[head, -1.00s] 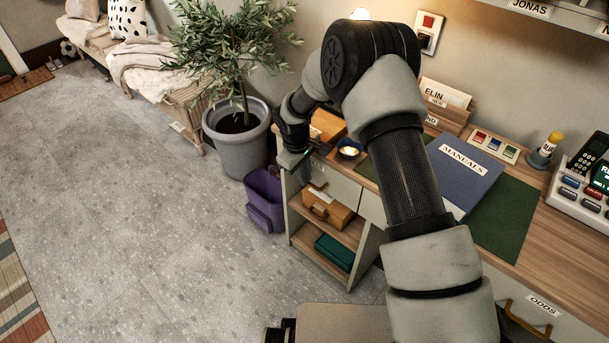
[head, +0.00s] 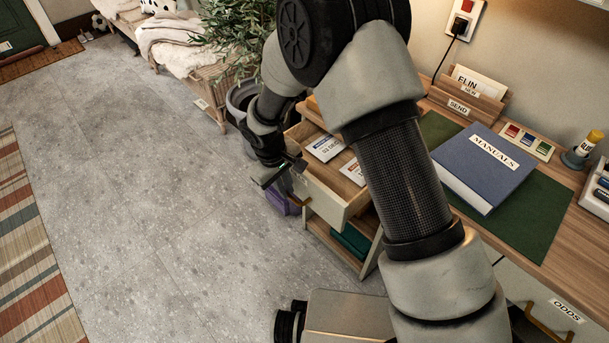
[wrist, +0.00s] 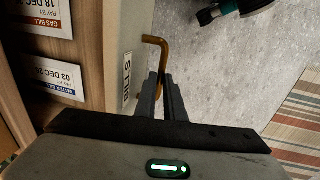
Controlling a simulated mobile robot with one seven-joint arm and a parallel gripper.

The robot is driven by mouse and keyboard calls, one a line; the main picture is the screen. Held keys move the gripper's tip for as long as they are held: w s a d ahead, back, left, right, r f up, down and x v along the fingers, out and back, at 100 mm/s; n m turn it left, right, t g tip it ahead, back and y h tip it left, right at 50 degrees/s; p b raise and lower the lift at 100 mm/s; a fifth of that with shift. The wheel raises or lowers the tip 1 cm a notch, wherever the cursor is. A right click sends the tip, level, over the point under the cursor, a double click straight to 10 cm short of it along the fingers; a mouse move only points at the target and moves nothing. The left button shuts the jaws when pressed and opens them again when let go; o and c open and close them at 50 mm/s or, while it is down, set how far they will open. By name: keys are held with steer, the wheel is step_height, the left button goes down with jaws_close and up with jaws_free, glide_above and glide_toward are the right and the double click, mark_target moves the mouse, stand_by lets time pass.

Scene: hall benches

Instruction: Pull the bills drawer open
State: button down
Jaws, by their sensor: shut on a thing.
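The bills drawer (head: 335,208) stands pulled out from the desk in the head view. Inside it lie a water bill (wrist: 52,79) and a gas bill (wrist: 45,16), both seen in the wrist view. Its pale front (wrist: 122,35) carries a BILLS label (wrist: 127,80) and a brass bar handle (wrist: 153,40). My gripper (wrist: 162,80) is shut on the handle, just outside the drawer front. In the head view my gripper (head: 286,180) is at the drawer's front, and the handle is partly hidden by it.
The desk top holds a blue MANUALS binder (head: 485,165) on a green mat (head: 524,228) and a letter rack (head: 470,98). A purple bin (head: 280,205) stands on the floor behind my gripper. A potted plant (head: 238,40) is beyond. The floor to the left is clear.

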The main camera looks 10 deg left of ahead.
steer(key=s+a+b, duration=0.1)
steer(key=s+a, duration=0.4)
steer(key=s, duration=0.1)
steer(key=shift+s, duration=0.1)
steer(key=c, duration=1.8)
jaws_free()
steer(key=shift+c, duration=0.2)
steer(key=shift+r, duration=0.1)
step_height(320, 180, up, 17)
steer(key=s+a+p, duration=0.1)
steer(key=s+p, duration=0.1)
steer(key=p, duration=0.1)
steer(key=shift+s+a, duration=0.25)
steer(key=shift+a, duration=0.15)
